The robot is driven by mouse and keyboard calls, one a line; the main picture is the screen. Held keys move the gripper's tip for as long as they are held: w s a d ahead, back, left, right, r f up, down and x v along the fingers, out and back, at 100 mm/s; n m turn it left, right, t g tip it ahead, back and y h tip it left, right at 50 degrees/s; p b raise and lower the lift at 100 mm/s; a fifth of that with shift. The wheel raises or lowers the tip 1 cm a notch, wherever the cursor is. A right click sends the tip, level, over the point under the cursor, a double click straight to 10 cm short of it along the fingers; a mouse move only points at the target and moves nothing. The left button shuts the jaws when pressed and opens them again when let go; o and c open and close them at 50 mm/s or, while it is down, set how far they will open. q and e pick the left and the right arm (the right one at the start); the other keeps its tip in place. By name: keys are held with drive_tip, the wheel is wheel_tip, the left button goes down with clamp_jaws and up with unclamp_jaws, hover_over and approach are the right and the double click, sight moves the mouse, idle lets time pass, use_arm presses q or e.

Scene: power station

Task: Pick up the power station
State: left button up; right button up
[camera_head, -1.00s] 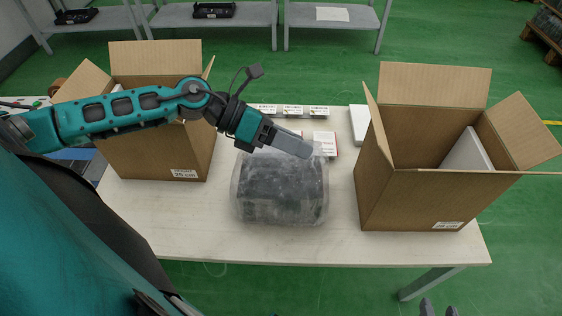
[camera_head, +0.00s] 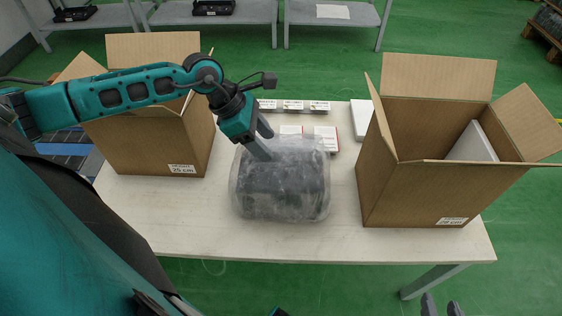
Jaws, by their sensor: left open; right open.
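The power station (camera_head: 283,190) is a dark, boxy unit wrapped in cloudy clear plastic, lying on the white table (camera_head: 330,246) between two cardboard boxes. My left gripper (camera_head: 263,140) is open, its grey fingers pointing down at the far, upper-left edge of the power station. One finger overlaps the wrap in the picture; I cannot tell whether it touches. The tips of my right gripper (camera_head: 442,304) show as two separated grey fingers at the bottom edge, below the table and away from the power station; the rest of it is out of view.
An open cardboard box (camera_head: 150,148) stands at the left, partly behind my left arm. Another open box (camera_head: 415,196) with a white insert stands at the right. Small white packages (camera_head: 292,106) lie along the back. The table is clear in front of the power station.

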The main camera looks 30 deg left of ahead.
sight(280, 154)
use_arm(q)
drive_tip(key=x, duration=0.4)
drive_tip(key=shift+w+d, duration=0.1)
drive_tip(key=shift+d, duration=0.35)
drive_tip(key=shift+w+d+f, duration=0.1)
drive_tip(key=shift+f, duration=0.2)
drive_tip(key=shift+f+b, duration=0.25)
drive_tip(key=shift+b, duration=0.2)
drive_tip(key=shift+c, duration=0.2)
clamp_jaws()
idle(0.8)
drive_tip(key=shift+w+r, duration=0.2)
drive_tip(key=shift+r, duration=0.1)
